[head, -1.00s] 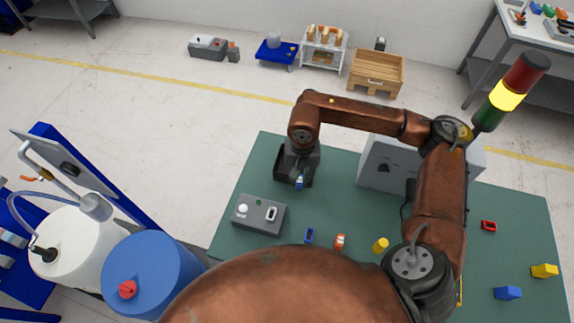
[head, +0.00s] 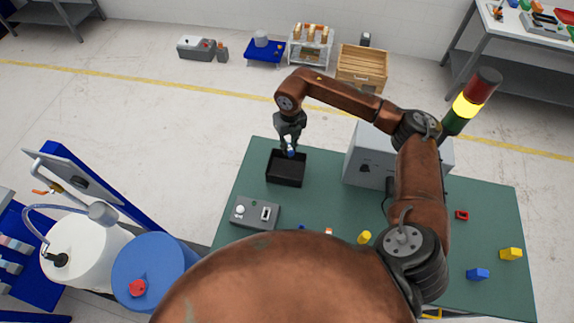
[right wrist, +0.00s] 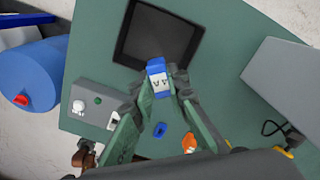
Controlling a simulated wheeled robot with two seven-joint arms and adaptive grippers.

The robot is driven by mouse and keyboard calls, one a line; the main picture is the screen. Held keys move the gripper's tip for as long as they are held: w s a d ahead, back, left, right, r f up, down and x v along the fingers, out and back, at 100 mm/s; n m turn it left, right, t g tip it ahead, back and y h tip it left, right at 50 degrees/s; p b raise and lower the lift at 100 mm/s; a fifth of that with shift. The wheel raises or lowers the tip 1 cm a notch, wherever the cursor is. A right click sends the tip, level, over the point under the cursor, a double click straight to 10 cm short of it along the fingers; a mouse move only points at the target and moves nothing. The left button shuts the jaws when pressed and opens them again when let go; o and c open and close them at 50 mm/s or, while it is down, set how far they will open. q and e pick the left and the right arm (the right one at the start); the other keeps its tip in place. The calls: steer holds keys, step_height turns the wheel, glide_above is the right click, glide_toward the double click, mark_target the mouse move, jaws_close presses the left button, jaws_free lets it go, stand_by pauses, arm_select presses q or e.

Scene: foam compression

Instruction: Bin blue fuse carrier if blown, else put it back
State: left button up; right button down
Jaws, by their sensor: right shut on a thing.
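My right gripper (head: 290,146) is shut on the blue fuse carrier (head: 291,152), which shows in the right wrist view (right wrist: 157,68) as a blue piece with a white marked face between the fingertips (right wrist: 160,85). The gripper holds it above the table, by the far side of the black open bin (head: 286,182) in the head view. In the right wrist view the carrier overlaps the near rim of the bin (right wrist: 127,58). The bin looks empty where I see into it. My left gripper is not in view.
A grey box with a white knob and slot (head: 255,212) stands near the bin. A larger grey cabinet (head: 366,160) stands right of it. A blue piece (right wrist: 160,129), an orange piece (right wrist: 189,142) and a yellow cylinder (head: 364,238) lie on the green table. The signal tower's yellow lamp (head: 466,106) is lit.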

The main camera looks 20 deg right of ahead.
steer(key=m, duration=0.3)
steer(key=w+r+m+p, duration=0.1)
steer(key=shift+d+m, duration=0.3)
steer(key=shift+d, duration=0.1)
step_height(320, 180, down, 6)
steer(key=m+b, duration=0.2)
steer(key=m, duration=0.1)
steer(key=shift+w+d, duration=0.3)
steer(key=shift+f, duration=0.1)
steer(key=c, duration=1.8)
jaws_free()
step_height(320, 180, up, 12)
